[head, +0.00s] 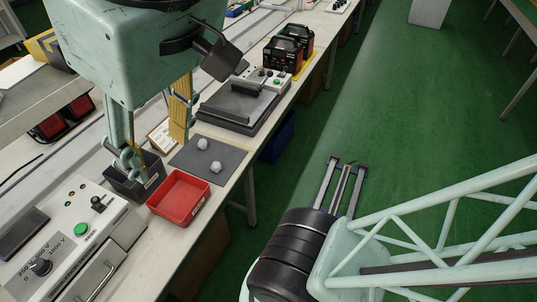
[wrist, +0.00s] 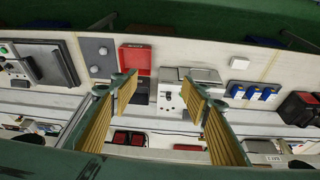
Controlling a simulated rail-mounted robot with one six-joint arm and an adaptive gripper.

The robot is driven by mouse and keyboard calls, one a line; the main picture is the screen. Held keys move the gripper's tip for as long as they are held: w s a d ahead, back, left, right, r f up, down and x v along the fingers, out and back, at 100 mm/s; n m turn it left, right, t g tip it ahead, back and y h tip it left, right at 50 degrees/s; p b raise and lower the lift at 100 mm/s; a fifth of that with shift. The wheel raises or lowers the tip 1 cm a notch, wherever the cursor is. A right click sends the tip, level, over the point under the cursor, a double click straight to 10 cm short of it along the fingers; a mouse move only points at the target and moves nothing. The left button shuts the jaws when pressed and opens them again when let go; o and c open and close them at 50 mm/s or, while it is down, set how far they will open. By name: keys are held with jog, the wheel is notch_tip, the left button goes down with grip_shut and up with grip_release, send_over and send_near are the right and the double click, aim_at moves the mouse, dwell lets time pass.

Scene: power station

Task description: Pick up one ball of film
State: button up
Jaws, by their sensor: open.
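Two small pale balls of film, one farther back (head: 203,143) and one nearer (head: 216,167), lie apart on a dark grey mat (head: 188,160) on the bench in the head view. In the wrist view the balls (wrist: 103,50) (wrist: 95,69) show small on the mat, left of the red tray. My gripper (head: 152,130) is open and empty, above the bench and left of the mat in the head view. Its two yellow-padded fingers (wrist: 160,97) stand wide apart in the wrist view, with neither ball between them.
A red tray (head: 166,210) stands in front of the mat, beside a dark box (head: 127,188). A tester with a green button (head: 82,229) is at the near left. A grey device (head: 232,105) and black-red units (head: 283,54) stand behind. Green floor lies right of the bench.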

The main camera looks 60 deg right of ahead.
jog(key=w+d+f+m+g+h, duration=0.1)
jog(key=w+d, duration=0.2)
jog(key=w, duration=0.3)
jog(key=w+d+f+m, duration=0.1)
jog(key=w+d, duration=0.3)
jog(key=w, duration=0.2)
jog(key=m+g+h+b, duration=0.1)
jog(key=m+g+b, duration=0.2)
jog(key=g, duration=0.1)
send_over(201, 141)
jog(key=w+a, duration=0.1)
jog(key=a, duration=0.2)
notch_tip(201, 141, down, 33)
jog(key=shift+w+d+r, duration=0.15)
jog(key=shift+d+r, duration=0.05)
jog(key=shift+s+d+f+b, duration=0.2)
jog(key=shift+d+f, duration=0.1)
jog(key=shift+f, duration=1.1)
jog(key=shift+s+d+f+b, duration=0.1)
jog(key=shift+d+f+b, duration=0.2)
jog(key=shift+f, duration=1.05)
jog(key=shift+s+d+f+b, duration=0.15)
jog(key=shift+d+f, duration=0.15)
jog(key=shift+f, duration=1.1)
jog(key=shift+f, duration=0.1)
